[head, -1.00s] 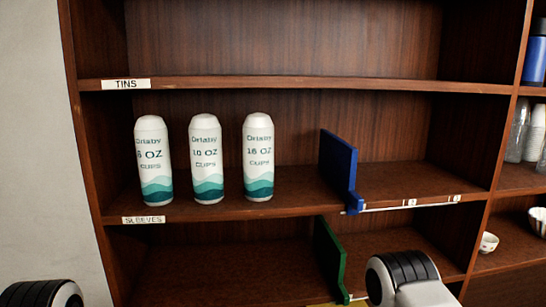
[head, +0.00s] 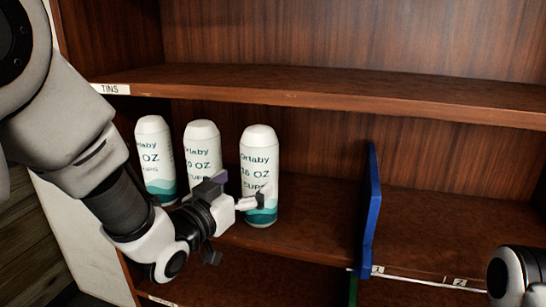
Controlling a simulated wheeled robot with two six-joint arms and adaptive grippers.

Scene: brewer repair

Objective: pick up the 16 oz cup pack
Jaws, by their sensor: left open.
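The 16 oz cup pack (head: 259,165) is a white rounded cylinder with a teal wave at its base. It stands upright on the middle shelf, the rightmost of three packs. My left gripper (head: 258,200) is open, with its fingertips in front of the pack's lower part and overlapping it in the picture. I cannot tell whether they touch it. Part of the label and the wave is hidden by the fingers. Only a piece of my right arm shows at the lower right edge; its gripper is out of view.
The 10 oz pack (head: 203,153) and another cup pack (head: 155,155) stand close to the left, partly behind my left arm. A blue divider (head: 371,215) stands to the right, with clear shelf between. The upper shelf edge (head: 300,97) runs above the packs.

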